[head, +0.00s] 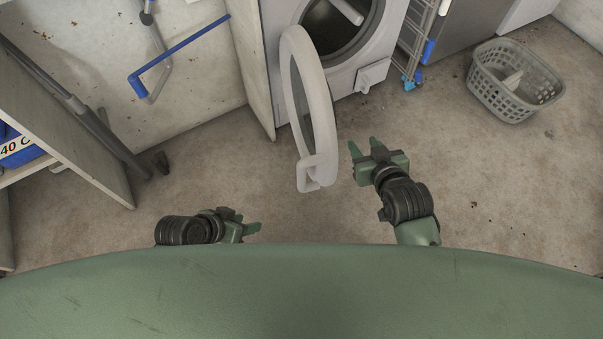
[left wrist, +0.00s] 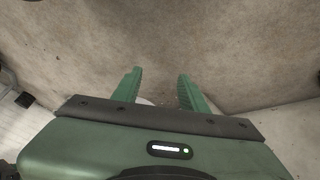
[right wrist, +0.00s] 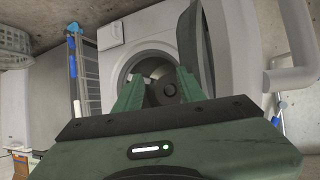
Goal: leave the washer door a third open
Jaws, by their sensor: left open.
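The white washer (head: 385,40) stands at the top of the head view, its dark round drum opening (head: 335,30) exposed. Its round white door (head: 325,130) is swung well out from the front and seen nearly edge-on, with a loop handle (head: 303,185) at its free end. My right gripper (head: 362,158) is open and empty, just right of the door and apart from it. The drum opening also shows between its fingers in the right wrist view (right wrist: 150,62). My left gripper (head: 254,231) is open and empty, low and left of the door; its wrist view shows mostly floor.
A grey laundry basket (head: 515,90) stands on the floor at right. A drying rack (head: 417,45) is beside the washer. A panel (head: 262,75) stands left of the washer. A shelf unit (head: 75,130) is at far left. Floor between is clear.

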